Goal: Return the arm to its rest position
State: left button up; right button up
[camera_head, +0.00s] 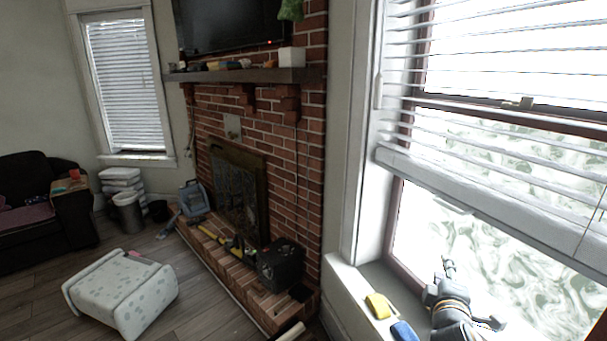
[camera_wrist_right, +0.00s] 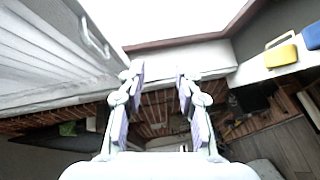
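My right gripper (camera_head: 447,268) is raised in front of the window at the lower right of the head view, beside the sill. In the right wrist view its two fingers (camera_wrist_right: 160,78) stand apart with nothing between them. A yellow block-like item (camera_head: 379,305) and a blue one (camera_head: 404,331) lie on the white window sill (camera_head: 350,283), left of the gripper. The yellow item (camera_wrist_right: 281,55) and the blue item (camera_wrist_right: 312,37) also show at the upper right of the wrist view. My left gripper is out of view.
A window with white blinds (camera_head: 480,185) is close behind my right gripper. A brick fireplace (camera_head: 290,200) with a dark mantel (camera_head: 245,76) fills the middle. A black box (camera_head: 281,266) sits on the hearth. A white spotted ottoman (camera_head: 120,292) stands on the wooden floor at left.

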jog(key=s+a+f+m+g+y, duration=0.3)
jog(key=s+a+f+m+g, duration=0.25)
jog(key=s+f, duration=0.65)
jog(key=s+a+f+m+g+y, duration=0.4)
jog(key=s+a+f+m+g, duration=0.15)
jog(key=s+f, duration=0.7)
notch_tip(320, 180, down, 24)
jog(key=s+d+f+g, duration=0.1)
jog(key=s+d, duration=0.1)
jog(key=s+d+f+g, duration=0.1)
jog(key=s+f, duration=1.5)
jog(key=s, duration=0.2)
jog(key=shift+s, duration=0.2)
